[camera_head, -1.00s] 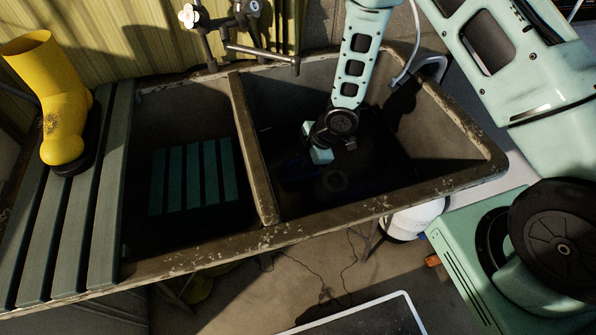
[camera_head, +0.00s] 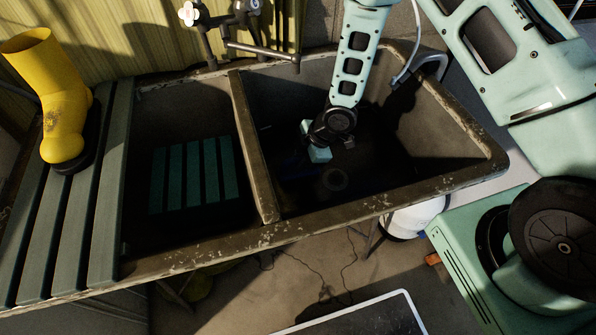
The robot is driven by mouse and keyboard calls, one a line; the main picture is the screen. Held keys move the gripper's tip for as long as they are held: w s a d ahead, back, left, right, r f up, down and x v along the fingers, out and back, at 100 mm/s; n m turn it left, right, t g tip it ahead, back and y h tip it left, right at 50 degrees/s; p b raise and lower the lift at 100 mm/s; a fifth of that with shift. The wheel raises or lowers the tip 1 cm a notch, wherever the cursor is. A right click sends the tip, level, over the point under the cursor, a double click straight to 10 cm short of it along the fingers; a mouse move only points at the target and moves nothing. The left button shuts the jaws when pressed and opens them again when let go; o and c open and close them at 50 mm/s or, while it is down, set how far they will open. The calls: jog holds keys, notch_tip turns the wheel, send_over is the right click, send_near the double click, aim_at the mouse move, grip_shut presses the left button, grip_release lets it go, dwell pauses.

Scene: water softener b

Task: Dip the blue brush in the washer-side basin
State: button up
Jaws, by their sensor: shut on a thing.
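The double stone sink has a right basin (camera_head: 425,140), deep and mostly in shadow, and a left basin (camera_head: 185,103) with a green slatted rack in it. My arm reaches down into the right basin. My gripper (camera_head: 308,153) is low inside it, near the divider, below the rim. It is shut on the blue brush (camera_head: 293,164), which shows only as a faint dark-blue shape beside and below the gripper. The brush's tip and its contact with the basin floor or any water are lost in shadow. A washer cannot be made out.
A divider (camera_head: 252,150) separates the basins. The tap (camera_head: 262,50) stands at the back rim. A yellow boot (camera_head: 62,110) stands on the slatted board (camera_head: 60,220) at left. A white container (camera_head: 410,220) is below the sink.

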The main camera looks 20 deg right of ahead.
jog(key=shift+d, duration=0.15)
jog(key=shift+d, duration=0.35)
jog(key=shift+r, duration=0.1)
notch_tip(320, 180, up, 28)
jog(key=p, duration=2.3)
jog(key=shift+p, duration=0.4)
dwell(0.7)
